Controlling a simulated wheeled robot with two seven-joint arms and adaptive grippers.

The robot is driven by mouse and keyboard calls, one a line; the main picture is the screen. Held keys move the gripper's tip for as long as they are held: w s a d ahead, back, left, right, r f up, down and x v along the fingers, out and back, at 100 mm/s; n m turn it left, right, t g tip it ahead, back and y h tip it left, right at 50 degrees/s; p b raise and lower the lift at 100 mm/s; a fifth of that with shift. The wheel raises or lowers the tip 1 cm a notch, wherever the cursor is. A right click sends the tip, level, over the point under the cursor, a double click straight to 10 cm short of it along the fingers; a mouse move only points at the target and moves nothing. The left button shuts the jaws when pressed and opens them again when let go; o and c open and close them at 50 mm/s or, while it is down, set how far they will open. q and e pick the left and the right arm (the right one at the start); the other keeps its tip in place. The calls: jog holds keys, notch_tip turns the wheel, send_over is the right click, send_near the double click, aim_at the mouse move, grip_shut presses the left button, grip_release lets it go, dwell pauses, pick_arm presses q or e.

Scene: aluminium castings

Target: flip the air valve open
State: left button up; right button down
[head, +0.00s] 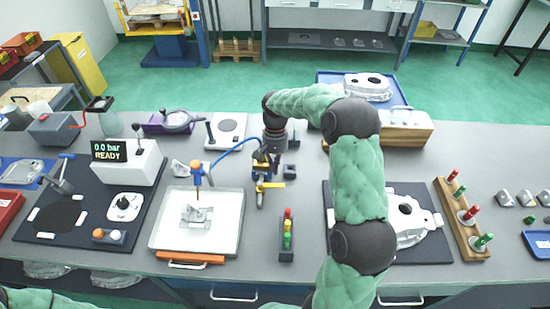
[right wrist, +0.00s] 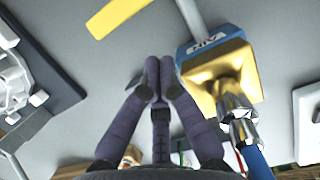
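The air valve (head: 262,163) stands on the grey table, with a blue hose at its far end. In the right wrist view the valve's brass-coloured body (right wrist: 216,75) has a blue part marked AIR and a metal hose fitting. A yellow bar, apparently the handle (head: 271,186), lies crosswise to the pipe; it also shows at the top left of the right wrist view (right wrist: 118,15). My right gripper (right wrist: 158,68) points down beside the valve body, fingers together with nothing visible between them. It shows small in the head view (head: 274,158). My left gripper is out of view.
A white tray (head: 159,236) with a casting stands left of the valve. A red, yellow and green signal block (head: 287,236) stands in front of it. A large casting (head: 412,222) lies to the right, partly behind my right arm.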

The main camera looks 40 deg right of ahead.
aim_at(271, 186)
jog(key=shift+s+a+r, duration=0.1)
jog(key=shift+s+a, duration=0.8)
jog(key=shift+s, duration=0.2)
